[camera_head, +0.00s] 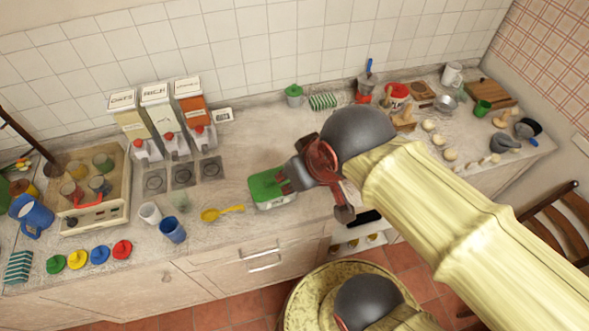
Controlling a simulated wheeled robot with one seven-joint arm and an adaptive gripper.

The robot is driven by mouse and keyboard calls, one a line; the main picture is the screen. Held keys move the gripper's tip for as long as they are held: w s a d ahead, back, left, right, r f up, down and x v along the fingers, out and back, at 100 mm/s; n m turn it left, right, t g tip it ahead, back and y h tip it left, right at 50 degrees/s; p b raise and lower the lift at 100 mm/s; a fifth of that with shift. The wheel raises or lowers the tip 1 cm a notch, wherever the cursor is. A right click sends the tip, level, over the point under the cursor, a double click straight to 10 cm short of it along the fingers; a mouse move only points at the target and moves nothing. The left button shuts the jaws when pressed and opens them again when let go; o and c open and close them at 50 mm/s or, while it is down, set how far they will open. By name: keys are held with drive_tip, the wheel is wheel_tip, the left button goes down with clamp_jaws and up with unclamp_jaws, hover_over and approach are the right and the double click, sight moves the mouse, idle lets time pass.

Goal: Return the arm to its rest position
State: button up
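My arm, in pale yellow sleeves with dark grey joint balls, reaches in from the lower right over the counter. My gripper (285,182), dark grey behind a red wrist part, is at the arm's far end, near the middle of the picture. It overlaps the right side of a green-topped, scale-like box (268,188) on the counter. I cannot tell whether it touches the box or is above it. The fingers are small and partly hidden, so their opening and anything between them cannot be made out.
The counter (235,170) holds three dispensers (158,118) at the back, a tray of cups (103,185) at left, a yellow scoop (220,213) and a blue cup (172,230) near the front. Pots, mugs and small foods crowd the right. A wooden chair (560,225) stands at far right.

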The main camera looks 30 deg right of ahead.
wheel_tip(320, 180, down, 10)
drive_tip(key=b, duration=0.9)
drive_tip(key=shift+b, duration=0.4)
